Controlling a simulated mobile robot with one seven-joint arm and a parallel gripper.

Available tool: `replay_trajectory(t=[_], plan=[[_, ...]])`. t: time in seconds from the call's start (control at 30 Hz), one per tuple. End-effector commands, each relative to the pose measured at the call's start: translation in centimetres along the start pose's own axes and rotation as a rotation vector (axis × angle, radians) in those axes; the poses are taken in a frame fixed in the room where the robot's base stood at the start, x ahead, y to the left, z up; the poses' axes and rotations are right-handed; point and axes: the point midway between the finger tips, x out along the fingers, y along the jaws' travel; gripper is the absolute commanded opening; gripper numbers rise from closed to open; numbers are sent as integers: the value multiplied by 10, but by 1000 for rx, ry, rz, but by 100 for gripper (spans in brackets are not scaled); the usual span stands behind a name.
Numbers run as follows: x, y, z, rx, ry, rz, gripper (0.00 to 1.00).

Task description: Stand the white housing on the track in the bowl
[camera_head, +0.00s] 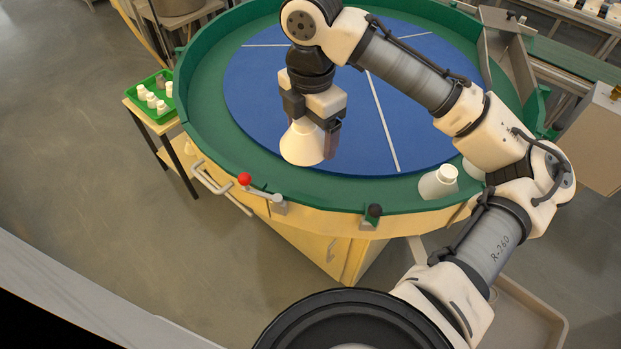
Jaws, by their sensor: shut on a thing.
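The bowl (190,100) is a large round green basin with a wooden outer side. A green track (225,125) rings a blue disc (265,80) with white lines. My gripper (318,122) points down over the near part of the bowl, shut on a white housing (302,146). The housing is cone-shaped, wide end down, and looks upright; its narrow top is hidden between the jaws. It overlaps the track and the disc's near edge in the picture. I cannot tell whether its base touches. Another white housing (437,182) sits on the track at the near right.
A red-knobbed lever (245,179) and a black knob (375,211) sit on the bowl's near rim. A green tray (150,100) with several white pieces stands on a side table at left. A grey chute (505,60) meets the bowl at far right. My arm hides part of the right side.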

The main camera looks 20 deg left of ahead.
Motion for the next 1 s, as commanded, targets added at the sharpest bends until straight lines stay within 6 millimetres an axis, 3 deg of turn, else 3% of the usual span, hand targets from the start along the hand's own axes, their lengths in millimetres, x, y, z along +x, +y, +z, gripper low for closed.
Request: replay_trajectory(t=[0.2,0.33,0.8,1.0], plan=[[59,-1,0,2,1,-2,57],[85,-1,0,0,1,-1,57],[137,0,0,2,1,0,57],[139,0,0,1,0,1,57]])
